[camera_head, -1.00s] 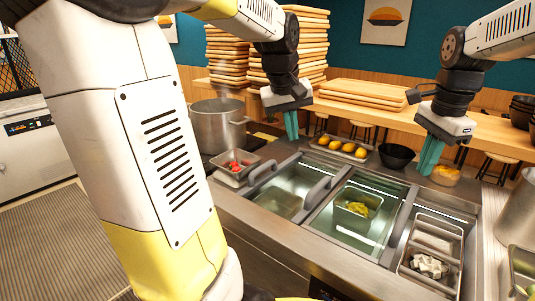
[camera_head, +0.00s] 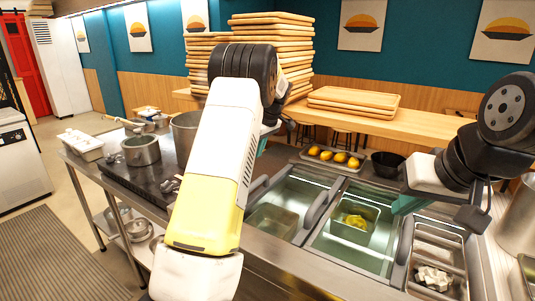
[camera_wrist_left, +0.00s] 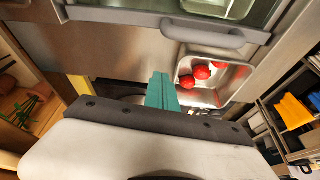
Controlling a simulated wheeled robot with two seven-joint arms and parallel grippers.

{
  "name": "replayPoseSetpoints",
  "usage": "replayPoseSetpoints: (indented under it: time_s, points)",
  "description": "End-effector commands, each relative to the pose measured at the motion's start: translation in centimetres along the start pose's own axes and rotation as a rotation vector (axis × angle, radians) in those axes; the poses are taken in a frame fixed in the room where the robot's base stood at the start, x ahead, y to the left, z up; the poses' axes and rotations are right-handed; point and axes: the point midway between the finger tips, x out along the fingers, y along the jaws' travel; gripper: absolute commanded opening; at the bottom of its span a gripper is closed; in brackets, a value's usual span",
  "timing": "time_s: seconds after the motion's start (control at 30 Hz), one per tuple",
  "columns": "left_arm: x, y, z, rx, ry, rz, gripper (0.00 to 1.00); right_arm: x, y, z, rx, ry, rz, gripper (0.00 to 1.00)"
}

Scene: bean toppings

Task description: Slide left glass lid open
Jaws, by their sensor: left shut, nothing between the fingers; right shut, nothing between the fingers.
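The left glass lid (camera_head: 303,193) lies over the left well of the counter, with a metal tub visible under it. A grey bar handle (camera_head: 266,187) runs along its left side, partly behind my left arm. In the left wrist view a grey handle (camera_wrist_left: 205,32) crosses the top, beside a strip of glass. My left gripper (camera_wrist_left: 162,90) is shut and empty, its teal fingers apart from that handle. In the head view its fingers (camera_head: 262,149) are mostly hidden behind my arm. My right gripper (camera_head: 408,204) is shut and empty above the right side of the counter, fingers pointing left.
A second glass lid (camera_head: 346,243) covers the middle well. A metal tray with red tomatoes (camera_wrist_left: 202,72) sits by the left handle in the wrist view. A lemon tray (camera_head: 313,158) and black bowl (camera_head: 386,165) stand behind the wells. A pot (camera_head: 184,125) is partly hidden behind my arm.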

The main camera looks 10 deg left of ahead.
Motion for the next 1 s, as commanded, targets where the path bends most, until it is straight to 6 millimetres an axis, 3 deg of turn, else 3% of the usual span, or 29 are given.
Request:
replayPoseSetpoints:
  time_s: [0.37, 0.5, 0.63, 1.0]
  points:
    - [8.1, -0.1, 0.1, 0.001, -0.003, -0.003, 0.0, 0.0, 0.0, 0.0, 0.002, -0.001, 0.0, 0.0]
    - [7.1, 0.0, 2.5, 0.005, -0.001, 0.002, 0.0, 0.0, 0.0, 0.0, 0.002, -0.001, 0.0, 0.0]
    - [6.9, -0.1, 3.5, 0.002, -0.002, 0.0, 0.0, 0.0, 0.0, 0.0, 0.002, -0.001, 0.0, 0.0]
    - [6.8, 0.0, 4.0, 0.001, -0.001, 0.0, 0.0, 0.0, 0.0, -0.1, 0.002, -0.001, 0.0, 0.0]
